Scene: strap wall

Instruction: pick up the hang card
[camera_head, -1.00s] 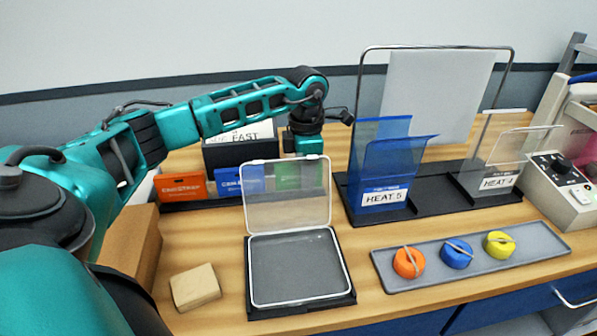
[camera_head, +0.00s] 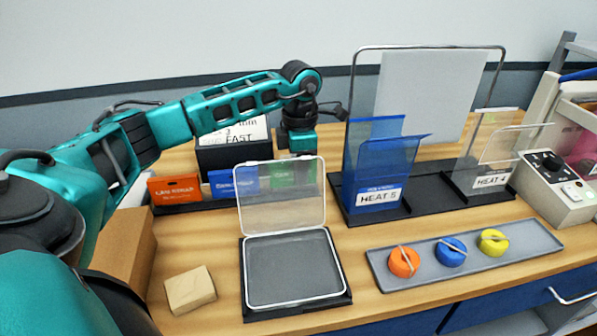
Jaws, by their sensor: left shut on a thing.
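My left gripper (camera_head: 301,143) reaches in from the left and points down behind the raised clear lid. It is shut on the green hang card (camera_head: 291,174), which shows through the lid at the right end of the row of cards. The lid and the gripper body partly hide the fingertips and the card. An orange card (camera_head: 175,189) and a blue card (camera_head: 233,181) stand to the left of it in the same dark rack. My right gripper is not in view.
The open clear-lidded case (camera_head: 341,305) stands in front of the cards. A dark box with a white card (camera_head: 240,139) is behind them. The blue HEAT 5 holder (camera_head: 383,169) stands close on the right. A wooden block (camera_head: 190,289) and a grey tray (camera_head: 545,242) are nearer.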

